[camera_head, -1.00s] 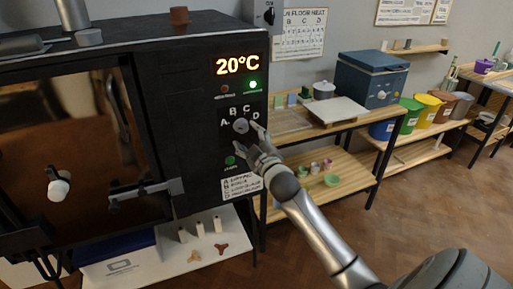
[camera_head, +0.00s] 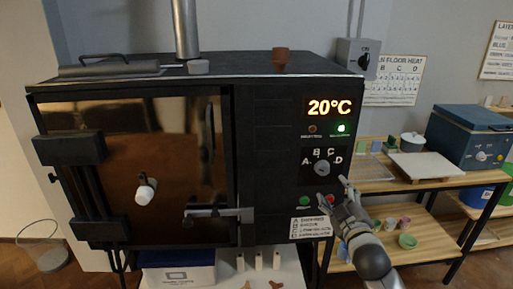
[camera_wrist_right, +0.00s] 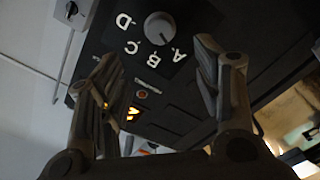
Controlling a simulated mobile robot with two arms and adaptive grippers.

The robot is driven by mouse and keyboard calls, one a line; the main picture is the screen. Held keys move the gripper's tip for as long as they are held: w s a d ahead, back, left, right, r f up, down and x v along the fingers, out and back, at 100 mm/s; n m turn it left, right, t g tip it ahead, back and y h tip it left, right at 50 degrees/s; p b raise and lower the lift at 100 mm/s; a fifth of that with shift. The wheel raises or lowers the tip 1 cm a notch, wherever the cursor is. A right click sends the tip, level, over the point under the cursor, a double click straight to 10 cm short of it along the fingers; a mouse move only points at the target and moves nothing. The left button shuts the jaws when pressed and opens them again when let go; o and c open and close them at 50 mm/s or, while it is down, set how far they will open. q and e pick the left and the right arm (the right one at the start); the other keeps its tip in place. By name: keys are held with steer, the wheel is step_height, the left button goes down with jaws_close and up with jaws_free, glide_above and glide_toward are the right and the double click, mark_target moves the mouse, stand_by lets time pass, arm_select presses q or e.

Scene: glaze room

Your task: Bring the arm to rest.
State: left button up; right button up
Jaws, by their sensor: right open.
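My right gripper (camera_head: 334,190) is in front of the kiln's control panel, just below the dial (camera_head: 322,168) marked A, B, C, D. It is open and empty. In the right wrist view its two fingers (camera_wrist_right: 158,85) stand apart, with the dial (camera_wrist_right: 160,28) beyond them; I see no contact with the dial. The black kiln (camera_head: 275,120) shows 20°C and a lit green lamp (camera_head: 341,128). Its door (camera_head: 120,215) looks shut, with a latch bar (camera_head: 218,213) across its right edge. My left gripper is not in view.
A green button (camera_head: 304,201) sits below the dial. To the right, a wooden shelf bench (camera_head: 376,186) holds a white slab (camera_head: 425,165), a blue box-shaped machine (camera_head: 470,135) and small pots (camera_head: 407,241). A switch box (camera_head: 357,59) hangs on the wall. Floor shows at lower right.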

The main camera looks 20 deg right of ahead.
step_height(320, 180, down, 26)
steer(key=s+a+m+g+y, duration=0.1)
steer(key=s+a+g, duration=0.15)
steer(key=g, duration=0.25)
steer(key=s+a+f+m+g+y, duration=0.1)
steer(key=s+f+g, duration=0.1)
steer(key=s+f, duration=0.45)
steer(key=s+a+f+g+y, duration=0.1)
steer(key=s+a+f, duration=0.15)
steer(key=f, duration=0.75)
steer(key=s+a+f+m+g, duration=0.1)
steer(key=s+a+f+g, duration=0.15)
steer(key=s+f, duration=0.6)
steer(key=s+a+f+g, duration=0.2)
steer(key=s+a+f, duration=0.1)
steer(key=s+f, duration=0.55)
steer(key=s+a+f+g, duration=0.2)
steer(key=s, duration=0.9)
steer(key=s+a+f+m+g+y, duration=0.1)
steer(key=s+a+f+g, duration=0.1)
steer(key=s, duration=0.8)
steer(key=shift+s+a+f, duration=0.4)
steer(key=shift+f, duration=0.35)
